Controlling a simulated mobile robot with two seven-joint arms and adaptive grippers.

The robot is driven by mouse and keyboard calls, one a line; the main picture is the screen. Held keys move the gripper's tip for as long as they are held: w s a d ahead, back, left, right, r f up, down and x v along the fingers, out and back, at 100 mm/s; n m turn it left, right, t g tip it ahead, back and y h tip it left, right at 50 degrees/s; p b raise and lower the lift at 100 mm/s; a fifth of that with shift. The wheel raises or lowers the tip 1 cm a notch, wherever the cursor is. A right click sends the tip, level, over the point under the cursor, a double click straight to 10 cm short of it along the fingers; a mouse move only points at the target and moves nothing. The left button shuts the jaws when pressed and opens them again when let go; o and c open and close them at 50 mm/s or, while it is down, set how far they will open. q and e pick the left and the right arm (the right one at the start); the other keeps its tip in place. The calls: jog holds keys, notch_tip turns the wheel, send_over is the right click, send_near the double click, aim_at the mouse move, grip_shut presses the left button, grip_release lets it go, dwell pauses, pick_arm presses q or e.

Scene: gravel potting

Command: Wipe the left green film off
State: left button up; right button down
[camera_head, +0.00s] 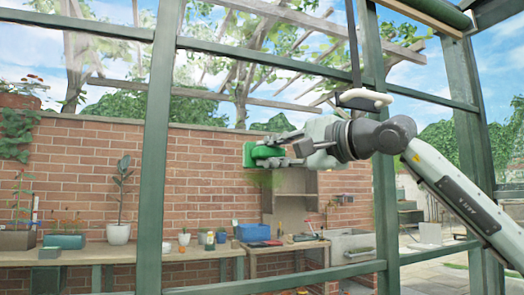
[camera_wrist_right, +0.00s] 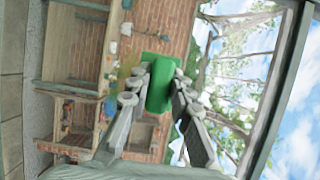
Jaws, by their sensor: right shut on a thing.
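My right gripper (camera_head: 272,154) reaches in from the right and is shut on a green wiping pad (camera_head: 249,154). The pad is held upright toward the glass pane; I cannot tell whether it touches. In the right wrist view my right gripper (camera_wrist_right: 160,100) has a finger on each side of the pad (camera_wrist_right: 162,84). A faint green film (camera_head: 268,179) shows as a small smear just below the gripper, against the brick wall behind. Part of it may be hidden by the gripper. My left gripper is not in view.
Green window posts (camera_head: 159,140) stand left and right of the pane. A dark strap with a pale handle (camera_head: 363,98) hangs close to my right wrist. Behind the glass are a bench (camera_head: 120,255) with pots, a brick wall (camera_head: 200,160) and a sink.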

jog(key=shift+w+d+r+p, duration=0.15)
jog(key=shift+w+d, duration=0.1)
jog(key=shift+d, duration=0.4)
jog(key=shift+w+d+f+p, duration=0.15)
jog(key=shift+w+d, duration=0.1)
jog(key=shift+d, duration=0.4)
jog(key=shift+w+d+p, duration=0.15)
jog(key=shift+w+d, duration=0.05)
jog(key=shift+d, duration=0.55)
jog(key=shift+w+d+p, duration=0.15)
jog(key=shift+w+d, duration=0.1)
jog(key=shift+d, duration=0.45)
jog(key=shift+w+d+p, duration=0.15)
jog(key=shift+w+d, duration=0.05)
jog(key=shift+d, duration=0.55)
jog(key=shift+s, duration=0.1)
jog(key=shift+s+d+b, duration=0.3)
jog(key=shift+s+b, duration=0.15)
jog(key=shift+s, duration=0.5)
jog(key=shift+s+d+b, duration=0.25)
jog(key=shift+s+b, duration=0.15)
jog(key=shift+s, duration=0.55)
jog(key=shift+s+d+b, duration=0.3)
jog(key=shift+s+b, duration=0.15)
jog(key=shift+s, duration=0.5)
jog(key=shift+s, duration=0.1)
jog(key=s, duration=0.1)
jog(key=s+d+b, duration=0.1)
jog(key=shift+s, duration=0.3)
